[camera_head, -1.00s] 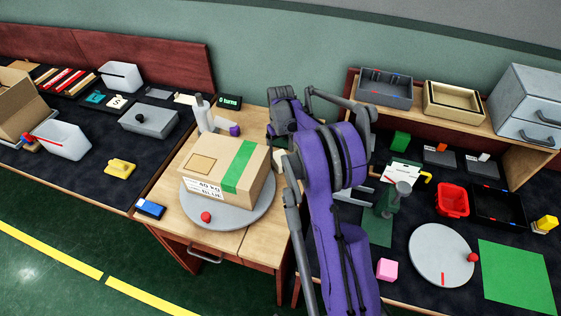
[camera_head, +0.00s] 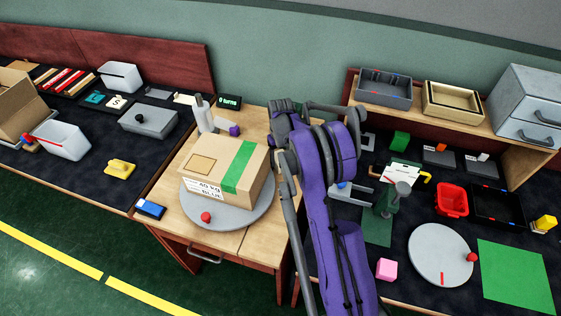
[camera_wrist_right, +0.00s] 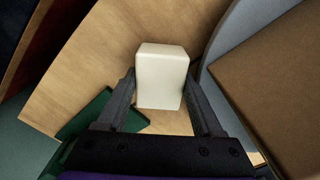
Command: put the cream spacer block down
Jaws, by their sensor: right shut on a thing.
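The cream spacer block (camera_wrist_right: 161,75) is in the right wrist view, held between the two dark fingers of my right gripper (camera_wrist_right: 160,92). The gripper is shut on it. A bare wooden surface (camera_wrist_right: 105,45) lies beneath and around it; I cannot tell whether the block touches this surface. In the head view my purple right arm hides the gripper and block. My left gripper is not in view.
A cardboard box (camera_head: 205,178) sits on a grey turntable (camera_head: 248,216) on the wooden table (camera_head: 262,240). The box and turntable edge lie right of the block in the wrist view. A small display (camera_head: 229,102) stands at the table's back.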

